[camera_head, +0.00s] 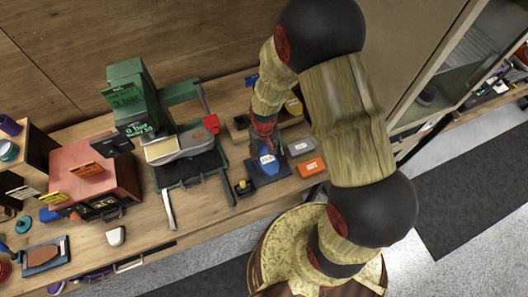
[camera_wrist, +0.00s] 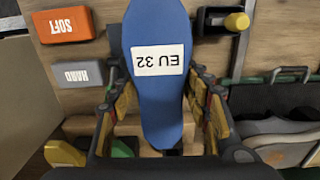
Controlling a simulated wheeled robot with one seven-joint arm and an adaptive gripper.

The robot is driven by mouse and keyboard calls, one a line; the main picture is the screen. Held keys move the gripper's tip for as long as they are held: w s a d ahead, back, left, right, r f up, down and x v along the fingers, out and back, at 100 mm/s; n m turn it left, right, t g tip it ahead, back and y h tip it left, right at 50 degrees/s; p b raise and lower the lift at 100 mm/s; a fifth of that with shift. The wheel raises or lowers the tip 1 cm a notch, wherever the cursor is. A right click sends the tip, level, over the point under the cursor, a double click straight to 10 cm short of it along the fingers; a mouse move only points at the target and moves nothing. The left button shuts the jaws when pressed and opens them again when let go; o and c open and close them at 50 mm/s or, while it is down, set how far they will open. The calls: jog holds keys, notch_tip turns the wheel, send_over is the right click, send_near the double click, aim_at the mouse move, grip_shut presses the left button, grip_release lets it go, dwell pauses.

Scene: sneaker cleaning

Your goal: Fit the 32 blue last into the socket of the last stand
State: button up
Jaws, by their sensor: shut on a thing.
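The blue last (camera_wrist: 158,104), with a white "EU 32" label, is held between the fingers of my gripper (camera_wrist: 160,98) in the wrist view. The fingers press on its two sides. In the head view the blue last (camera_head: 267,161) shows below my gripper (camera_head: 266,148), over the dark base of the last stand (camera_head: 283,171). The socket is hidden behind the last and gripper, so I cannot tell whether the last is seated in it or above it.
An orange "SOFT" block (camera_wrist: 63,25) and a grey "HARD" block (camera_wrist: 78,74) lie beside the stand. A small black holder with a yellow knob (camera_wrist: 237,21) is on its other side. A green machine (camera_head: 130,95) with a grey shoe (camera_head: 187,143) stands left.

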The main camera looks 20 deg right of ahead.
jog(key=o, duration=1.6)
notch_tip(320, 180, up, 12)
jog(key=s+r+t+b, duration=0.5)
jog(key=s+r+b, duration=0.4)
jog(key=s+b, duration=0.4)
jog(key=b, duration=0.4)
jog(key=shift+s+r+t, duration=0.25)
jog(key=shift+s+t, duration=0.05)
jog(key=shift+s, duration=0.05)
